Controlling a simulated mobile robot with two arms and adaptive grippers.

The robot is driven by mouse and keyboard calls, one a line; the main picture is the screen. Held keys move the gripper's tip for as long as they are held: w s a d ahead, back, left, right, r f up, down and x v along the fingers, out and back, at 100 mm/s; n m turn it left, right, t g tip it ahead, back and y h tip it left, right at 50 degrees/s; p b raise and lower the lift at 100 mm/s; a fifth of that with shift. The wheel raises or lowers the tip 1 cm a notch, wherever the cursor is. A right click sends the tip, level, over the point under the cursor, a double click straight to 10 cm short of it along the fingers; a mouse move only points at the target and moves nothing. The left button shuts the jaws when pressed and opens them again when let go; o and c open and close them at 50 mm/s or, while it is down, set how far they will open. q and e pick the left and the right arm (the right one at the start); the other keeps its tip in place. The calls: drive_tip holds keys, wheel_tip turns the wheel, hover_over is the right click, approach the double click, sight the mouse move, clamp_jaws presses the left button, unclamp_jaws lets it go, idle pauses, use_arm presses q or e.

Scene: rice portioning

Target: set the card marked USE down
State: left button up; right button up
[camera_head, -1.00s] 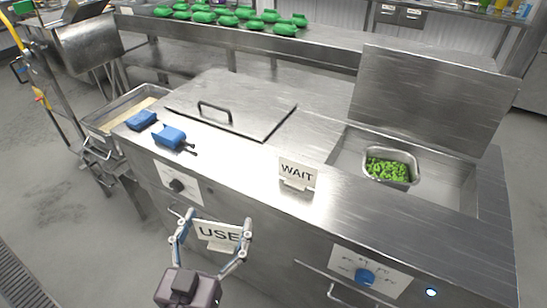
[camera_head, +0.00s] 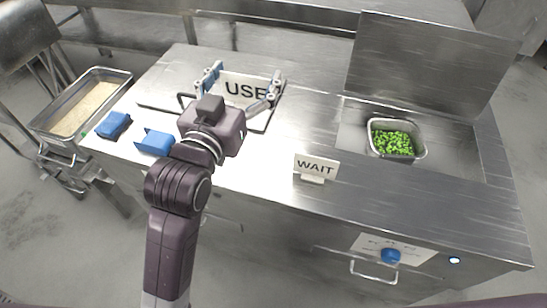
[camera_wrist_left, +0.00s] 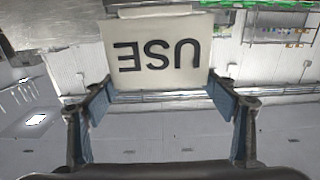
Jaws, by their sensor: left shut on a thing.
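The white card marked USE (camera_head: 245,91) is between the fingers of my left gripper (camera_head: 242,88), which is shut on its two side edges. In the head view the card shows over the closed steel lid (camera_head: 165,92) on the counter's left part; I cannot tell whether it touches the lid. In the left wrist view the card (camera_wrist_left: 160,52) appears upside down between the blue finger pads. A second white card marked WAIT (camera_head: 316,167) stands on the counter right of my left gripper. My right gripper is not in view.
Two blue objects (camera_head: 113,124) (camera_head: 156,142) lie at the counter's left edge. A steel pan of green pieces (camera_head: 371,137) sits in the open well at right, before a raised lid (camera_head: 425,70). A tray of pale grains (camera_head: 50,112) stands at left. Bare counter lies around the WAIT card.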

use_arm(q)
drive_tip(key=shift+w+d+f, duration=0.1)
drive_tip(key=shift+w+f, duration=0.05)
drive_tip(key=shift+f, duration=0.05)
wheel_tip(320, 180, down, 18)
drive_tip(key=shift+f+b, duration=0.25)
drive_tip(key=shift+b, duration=0.15)
drive_tip(key=shift+f, duration=0.25)
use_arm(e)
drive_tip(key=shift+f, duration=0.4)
use_arm(q)
drive_tip(key=shift+f, duration=0.15)
drive_tip(key=o, duration=0.9)
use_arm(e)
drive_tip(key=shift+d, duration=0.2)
